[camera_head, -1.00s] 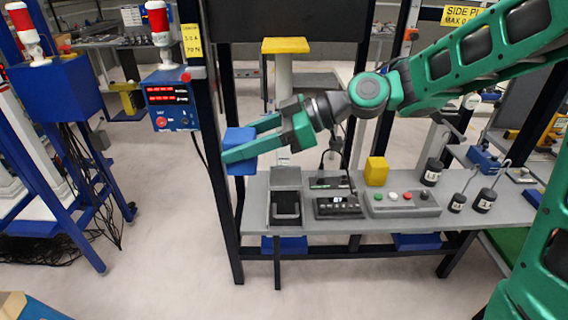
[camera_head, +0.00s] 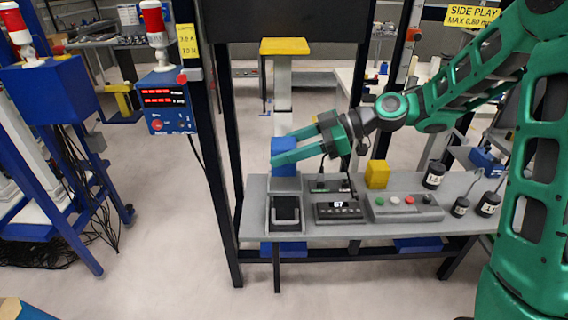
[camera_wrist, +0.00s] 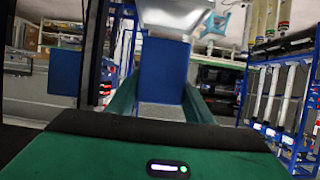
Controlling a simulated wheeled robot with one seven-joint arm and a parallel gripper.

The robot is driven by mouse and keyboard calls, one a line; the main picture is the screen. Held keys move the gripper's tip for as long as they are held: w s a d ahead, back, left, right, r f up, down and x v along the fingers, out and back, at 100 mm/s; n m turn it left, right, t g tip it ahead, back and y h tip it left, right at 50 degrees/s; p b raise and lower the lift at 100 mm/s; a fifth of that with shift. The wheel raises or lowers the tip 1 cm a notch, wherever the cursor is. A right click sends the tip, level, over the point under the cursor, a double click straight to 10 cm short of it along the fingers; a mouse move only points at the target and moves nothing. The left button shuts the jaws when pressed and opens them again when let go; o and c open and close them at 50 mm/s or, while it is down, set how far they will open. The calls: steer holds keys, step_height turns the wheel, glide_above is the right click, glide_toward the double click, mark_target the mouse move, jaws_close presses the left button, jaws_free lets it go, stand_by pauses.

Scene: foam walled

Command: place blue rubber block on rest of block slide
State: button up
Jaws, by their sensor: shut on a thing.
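The blue rubber block (camera_head: 284,152) is held between the fingers of my gripper (camera_head: 282,158). In the wrist view the block (camera_wrist: 162,72) stands upright between the two green fingers. The block slide (camera_head: 270,228) is at the left end of the grey bench, with a grey rest (camera_head: 285,184) at its back and a dark framed part in front. In the head view the block appears right above the rest. I cannot tell whether its bottom touches it, and a finger covers part of the block.
A yellow block (camera_head: 377,174), a display unit (camera_head: 339,211), a button box (camera_head: 404,208) and black weights (camera_head: 433,174) stand to the right on the bench (camera_head: 340,232). A dark upright post (camera_head: 222,190) is close on the left. A yellow-topped column (camera_head: 285,46) rises behind.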

steer(key=shift+f, duration=2)
steer(key=o, duration=1.2)
steer(key=shift+f, duration=0.1)
steer(key=v, duration=1.2)
steer(key=shift+d, duration=0.15)
